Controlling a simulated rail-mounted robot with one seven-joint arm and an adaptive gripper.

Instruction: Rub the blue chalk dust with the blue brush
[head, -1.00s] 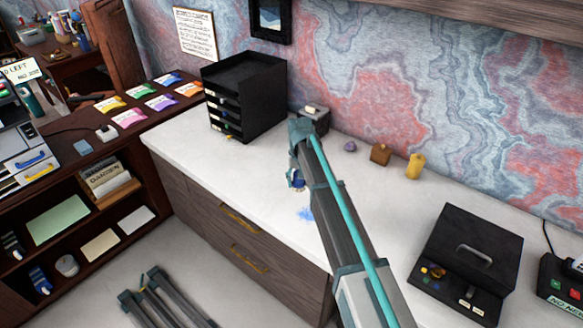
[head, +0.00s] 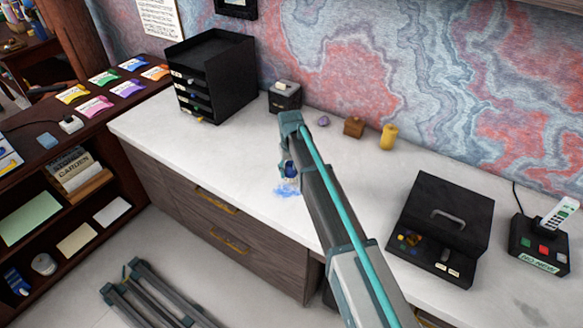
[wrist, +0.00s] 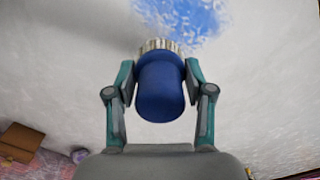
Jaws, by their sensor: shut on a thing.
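The blue brush (wrist: 160,88), with a blue handle and pale bristles, is held between the two fingers of my gripper (wrist: 160,95) in the wrist view. In the head view the brush (head: 290,170) shows just below my gripper (head: 288,166), which is partly hidden by my arm. The blue chalk dust (head: 286,190) is a patch on the white counter, right at the brush's lower end. In the wrist view the dust (wrist: 195,17) lies just beyond the bristles and seems partly covered by them. Whether the bristles touch the counter is hard to tell.
A black drawer tower (head: 212,78) and a small dark box (head: 285,98) stand at the back. A purple lump (head: 323,121), a brown block (head: 354,127) and a yellow cylinder (head: 389,137) line the wall. A black case (head: 440,228) and a phone (head: 540,245) are at right.

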